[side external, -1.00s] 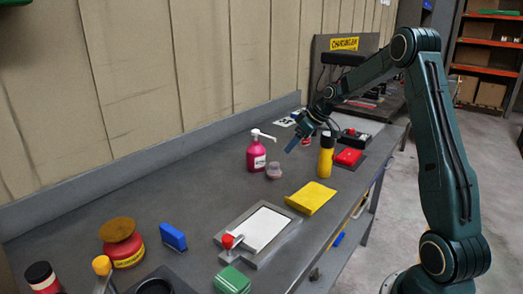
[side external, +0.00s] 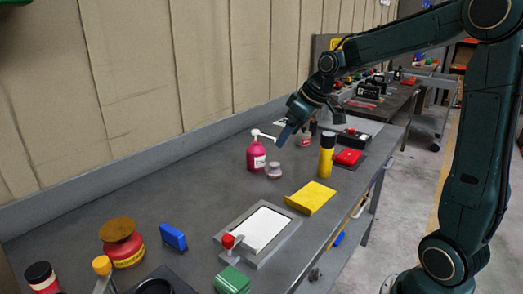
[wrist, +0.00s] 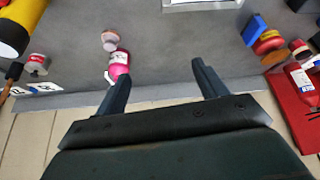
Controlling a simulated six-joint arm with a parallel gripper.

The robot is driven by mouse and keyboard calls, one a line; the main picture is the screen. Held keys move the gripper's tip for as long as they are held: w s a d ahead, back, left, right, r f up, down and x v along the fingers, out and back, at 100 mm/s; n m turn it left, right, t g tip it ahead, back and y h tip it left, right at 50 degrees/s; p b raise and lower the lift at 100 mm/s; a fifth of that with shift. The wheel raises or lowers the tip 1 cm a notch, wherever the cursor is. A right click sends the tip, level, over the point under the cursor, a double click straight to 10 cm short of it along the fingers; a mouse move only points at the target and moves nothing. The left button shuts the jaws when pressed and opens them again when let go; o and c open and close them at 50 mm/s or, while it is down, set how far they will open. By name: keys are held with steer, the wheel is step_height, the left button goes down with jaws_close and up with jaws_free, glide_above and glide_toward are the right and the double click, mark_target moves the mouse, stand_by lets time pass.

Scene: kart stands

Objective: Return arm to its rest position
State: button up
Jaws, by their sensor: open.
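My gripper (side external: 287,132) is in the air above the far part of the grey bench (side external: 130,205), just above and right of a pink pump bottle (side external: 257,156) in the side view. In the wrist view my gripper (wrist: 160,85) shows two dark fingers set wide apart with nothing between them. The pink bottle (wrist: 119,65) shows there beside the left finger. A small round pinkish jar (side external: 274,170) stands next to the bottle, apart from my gripper.
A framed white plate (side external: 260,228) lies in front. The wall (side external: 130,90) runs along the back edge.

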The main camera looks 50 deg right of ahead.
steer(key=s+a+m, duration=0.1)
steer(key=s+a, duration=0.5)
steer(key=s, duration=0.5)
steer(key=s+a, duration=0.6)
steer(key=s, duration=0.5)
steer(key=shift+s+a+r+m+h, duration=0.2)
steer(key=shift+s+r+m+h, duration=0.1)
steer(key=shift+s+r+m, duration=0.1)
